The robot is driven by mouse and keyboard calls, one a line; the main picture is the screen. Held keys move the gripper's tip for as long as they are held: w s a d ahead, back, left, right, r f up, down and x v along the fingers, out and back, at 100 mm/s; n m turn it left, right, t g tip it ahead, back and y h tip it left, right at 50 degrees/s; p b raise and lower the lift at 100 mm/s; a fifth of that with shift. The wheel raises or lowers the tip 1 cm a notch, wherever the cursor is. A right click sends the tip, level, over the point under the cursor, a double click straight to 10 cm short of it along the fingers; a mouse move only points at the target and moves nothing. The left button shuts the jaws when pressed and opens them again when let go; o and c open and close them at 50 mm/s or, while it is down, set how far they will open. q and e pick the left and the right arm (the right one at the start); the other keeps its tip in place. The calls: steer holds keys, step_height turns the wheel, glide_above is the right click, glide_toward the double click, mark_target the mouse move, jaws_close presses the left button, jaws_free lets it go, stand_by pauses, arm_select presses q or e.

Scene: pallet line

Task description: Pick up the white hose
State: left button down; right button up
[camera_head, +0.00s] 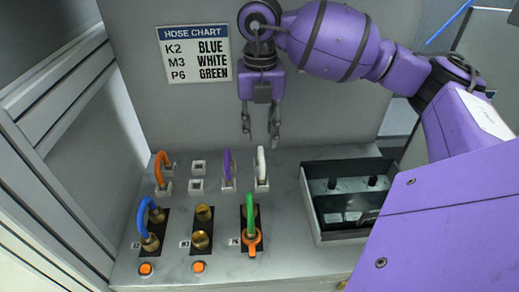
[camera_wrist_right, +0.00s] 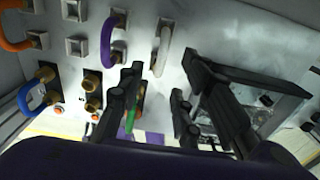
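The white hose (camera_head: 261,166) is a short upright loop in a square holder at the back of the grey bench, right of the purple hose. In the right wrist view the white hose (camera_wrist_right: 163,46) shows at upper middle, beyond the fingers. My right gripper (camera_head: 260,138) hangs fingers down, just above and behind the white hose in the head view. Its fingers are apart, with nothing between them. It also shows open in the wrist view (camera_wrist_right: 152,112). Whether it touches the hose cannot be told, but they look apart. My left gripper is out of view.
A purple hose (camera_head: 227,166) stands close left of the white one; an orange hose (camera_head: 160,168) is farther left. Blue (camera_head: 146,216) and green (camera_head: 250,212) hoses sit in front, with bare brass M3 fittings (camera_head: 201,240) between. A dark tray (camera_head: 313,205) is at right. A hose chart (camera_head: 195,53) hangs behind.

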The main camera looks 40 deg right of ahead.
mark_target(261, 151)
steer(key=shift+s+a+f, duration=0.1)
steer(key=shift+s+f, duration=0.05)
steer(key=shift+f, duration=0.45)
step_height(261, 151, down, 6)
steer(key=shift+f+p, duration=0.15)
steer(key=shift+p, duration=0.3)
jaws_close()
